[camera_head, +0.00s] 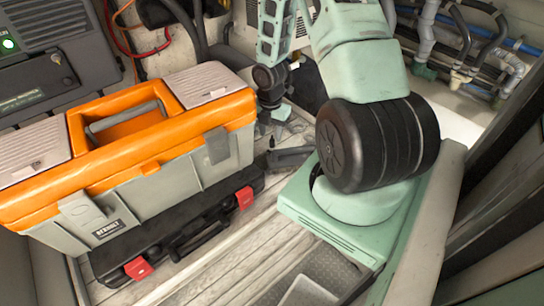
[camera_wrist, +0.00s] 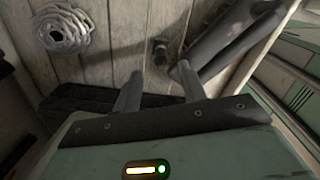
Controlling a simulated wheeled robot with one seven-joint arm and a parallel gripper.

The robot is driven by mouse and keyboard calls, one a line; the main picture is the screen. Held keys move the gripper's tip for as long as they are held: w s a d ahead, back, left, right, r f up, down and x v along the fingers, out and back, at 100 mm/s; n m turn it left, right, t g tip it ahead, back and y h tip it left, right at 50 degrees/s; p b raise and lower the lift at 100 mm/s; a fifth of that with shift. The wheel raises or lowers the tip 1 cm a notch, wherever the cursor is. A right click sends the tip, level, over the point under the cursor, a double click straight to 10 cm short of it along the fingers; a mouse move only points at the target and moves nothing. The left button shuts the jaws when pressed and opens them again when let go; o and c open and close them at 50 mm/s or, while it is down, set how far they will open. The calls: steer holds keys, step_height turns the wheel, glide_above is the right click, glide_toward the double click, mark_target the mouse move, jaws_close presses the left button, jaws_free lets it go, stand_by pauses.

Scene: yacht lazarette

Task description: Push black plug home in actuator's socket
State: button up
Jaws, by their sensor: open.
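My gripper (camera_wrist: 156,78) is open in the wrist view, its two grey fingers apart with nothing between them. A small dark stub (camera_wrist: 160,50) shows just beyond the fingertips against the pale planks. It may be the black plug, but it is too dark and small to be sure. A dark grey cylinder (camera_wrist: 222,45), possibly the actuator, runs diagonally up to the right beside the right fingertip. I cannot make out a socket or whether the stub sits in one. In the head view a dark elongated thing (camera_head: 291,157) lies near my wrist, partly hidden by my arm.
An orange and grey toolbox (camera_head: 185,160) stands left of my arm, with a black case with red latches (camera_head: 190,235) before it. Pipes and hoses (camera_head: 465,40) line the back right wall.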

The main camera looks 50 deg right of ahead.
mark_target(272, 151)
steer(key=shift+s+d+f+b, duration=0.1)
steer(key=shift+f+b, duration=1.2)
steer(key=shift+f, duration=0.05)
steer(key=shift+d+f+b, duration=0.1)
steer(key=shift+f+b, duration=1.15)
steer(key=shift+f, duration=0.1)
steer(key=shift+r, duration=0.1)
jaws_close()
